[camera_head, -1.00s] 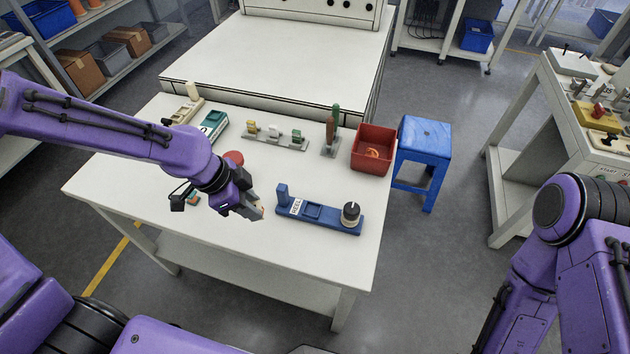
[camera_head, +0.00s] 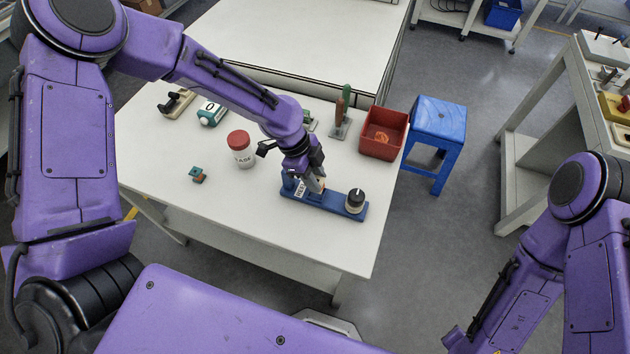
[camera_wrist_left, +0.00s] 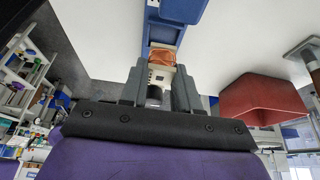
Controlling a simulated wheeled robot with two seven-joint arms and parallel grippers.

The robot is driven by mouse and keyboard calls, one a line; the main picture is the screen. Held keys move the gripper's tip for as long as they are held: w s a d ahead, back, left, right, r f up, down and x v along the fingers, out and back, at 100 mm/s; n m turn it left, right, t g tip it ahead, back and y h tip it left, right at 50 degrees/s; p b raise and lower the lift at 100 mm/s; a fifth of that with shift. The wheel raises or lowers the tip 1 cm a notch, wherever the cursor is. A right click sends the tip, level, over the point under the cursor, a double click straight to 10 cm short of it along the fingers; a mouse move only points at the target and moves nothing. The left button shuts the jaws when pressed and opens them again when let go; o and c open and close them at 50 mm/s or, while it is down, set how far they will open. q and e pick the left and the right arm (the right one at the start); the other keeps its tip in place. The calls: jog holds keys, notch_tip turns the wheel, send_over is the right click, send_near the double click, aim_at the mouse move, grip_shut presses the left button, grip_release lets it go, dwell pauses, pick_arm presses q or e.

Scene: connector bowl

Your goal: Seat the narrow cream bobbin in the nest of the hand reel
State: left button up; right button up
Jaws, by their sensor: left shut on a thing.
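The blue hand reel (camera_head: 338,205) lies on the white table, with a black-and-silver knob (camera_head: 355,200) at its right end. My left gripper (camera_head: 317,184) is over the reel's left-middle part and hides some of it. In the left wrist view my left gripper (camera_wrist_left: 158,80) is shut on the cream bobbin (camera_wrist_left: 161,70), which has a copper-coloured winding at its far end. That end shows right at the blue reel (camera_wrist_left: 178,9); I cannot tell whether it touches or sits in the nest. My right arm shows at the right; its gripper is out of view.
A red-lidded jar (camera_head: 240,150) and a small teal-and-brown piece (camera_head: 198,174) stand left of the reel. A red bin (camera_head: 383,135) and a tool stand (camera_head: 341,125) are behind it. A blue stool (camera_head: 437,125) stands beyond the table edge. The table's front is clear.

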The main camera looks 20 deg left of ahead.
pick_arm(q)
notch_tip(320, 180, down, 3)
jog(key=shift+r+p, duration=0.2)
jog(key=shift+p, duration=0.45)
jog(key=shift+f, duration=0.45)
jog(key=o, duration=1)
jog(key=shift+w+a+r, duration=0.1)
jog(key=shift+a+r, duration=0.1)
jog(key=shift+r, duration=0.3)
jog(key=b+v, duration=0.2)
jog(key=v, duration=0.9)
jog(key=shift+r, duration=0.2)
